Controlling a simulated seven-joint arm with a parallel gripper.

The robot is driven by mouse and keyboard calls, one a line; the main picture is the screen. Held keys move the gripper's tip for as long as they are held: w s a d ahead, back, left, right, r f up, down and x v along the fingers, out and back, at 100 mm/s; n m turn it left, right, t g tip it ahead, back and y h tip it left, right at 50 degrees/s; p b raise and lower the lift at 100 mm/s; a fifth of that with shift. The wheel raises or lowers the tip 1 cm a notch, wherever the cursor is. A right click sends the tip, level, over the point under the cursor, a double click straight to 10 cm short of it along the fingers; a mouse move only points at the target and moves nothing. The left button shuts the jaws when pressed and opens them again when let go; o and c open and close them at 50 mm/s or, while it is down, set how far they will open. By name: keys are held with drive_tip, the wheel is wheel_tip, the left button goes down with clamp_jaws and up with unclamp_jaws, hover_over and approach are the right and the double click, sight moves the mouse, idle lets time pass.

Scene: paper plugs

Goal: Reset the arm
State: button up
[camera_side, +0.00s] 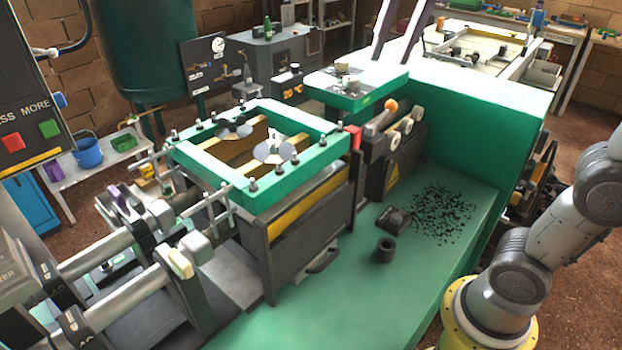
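My grey arm stands on its yellow base at the lower right of the side view. Its upper links run up to the right edge of the picture. My gripper is outside the picture, so its fingers and anything in them are hidden. Many small black pieces (443,208) lie scattered on the green machine bed (345,300). A small dark cylinder (385,250) stands on the bed, and a low dark block (393,220) sits just behind it.
A green frame (215,170) with clamps sits on a dark box left of the bed. A roller unit (395,155) and a tall green housing (480,110) stand behind the bed. A control panel (30,100) is at far left. The bed's front is clear.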

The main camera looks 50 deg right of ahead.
drive_tip(key=s+f+n+t, duration=0.1)
drive_tip(key=s+f+n, duration=0.1)
drive_tip(key=f, duration=0.5)
drive_tip(key=s+d+f+n, duration=0.1)
drive_tip(key=s+f+n, duration=0.2)
drive_tip(key=s+f, duration=0.2)
drive_tip(key=s+f+n+t, duration=0.1)
drive_tip(key=s+f+n, duration=0.1)
drive_tip(key=f, duration=0.6)
drive_tip(key=shift+s+d+f+n+t, duration=0.15)
drive_tip(key=shift+s+f+n+t, duration=0.15)
drive_tip(key=shift+s, duration=0.5)
